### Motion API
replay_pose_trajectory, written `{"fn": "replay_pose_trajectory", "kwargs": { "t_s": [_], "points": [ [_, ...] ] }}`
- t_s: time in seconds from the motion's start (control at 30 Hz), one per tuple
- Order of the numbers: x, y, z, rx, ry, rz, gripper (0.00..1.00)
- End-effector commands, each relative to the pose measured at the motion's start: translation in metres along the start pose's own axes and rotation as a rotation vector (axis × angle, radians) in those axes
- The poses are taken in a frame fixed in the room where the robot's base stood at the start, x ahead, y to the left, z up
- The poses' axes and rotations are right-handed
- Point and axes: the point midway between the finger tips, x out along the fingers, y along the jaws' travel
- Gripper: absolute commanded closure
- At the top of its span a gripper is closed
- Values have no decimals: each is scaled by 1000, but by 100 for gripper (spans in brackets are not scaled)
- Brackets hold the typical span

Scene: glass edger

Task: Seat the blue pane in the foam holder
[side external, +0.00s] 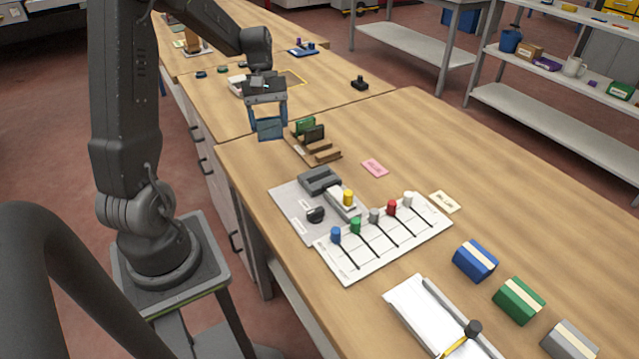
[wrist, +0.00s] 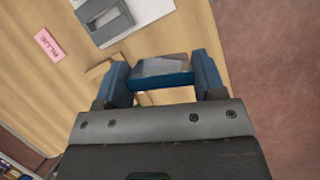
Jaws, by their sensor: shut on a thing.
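My gripper (side external: 268,122) is shut on the blue pane (side external: 269,129), a translucent blue-grey piece hanging between its two blue fingers. In the wrist view, my gripper (wrist: 163,82) spans the pane (wrist: 163,70), with one finger at each end. The foam holder (side external: 322,154) is a brown slotted rack on the table, just right of my gripper in the side view. A green pane and a dark pane stand upright at its back; its front slots look empty. The held pane appears apart from the holder, near the table's left edge. In the wrist view, my gripper mostly hides the holder.
A grey machine plate (side external: 293,205) and a white board (side external: 375,245) with coloured knobs stand nearer. Blue (side external: 475,260) and green (side external: 519,300) blocks lie right. The far-right tabletop is clear.

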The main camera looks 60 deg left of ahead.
Motion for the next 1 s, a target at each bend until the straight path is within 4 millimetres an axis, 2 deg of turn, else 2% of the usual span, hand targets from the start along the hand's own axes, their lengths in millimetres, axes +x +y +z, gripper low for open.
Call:
{"fn": "replay_pose_trajectory", "kwargs": {
  "t_s": [0.1,0.27,0.37,0.73,0.83,1.0],
  "points": [
    [-1,0,6,-158,2,67,63],
    [2,4,9,-253,2,104,63],
    [13,16,13,-263,-1,106,63],
    [71,84,31,-259,1,104,63],
    [80,95,33,-259,2,105,63],
    [88,103,34,-262,2,106,63]
  ]
}}
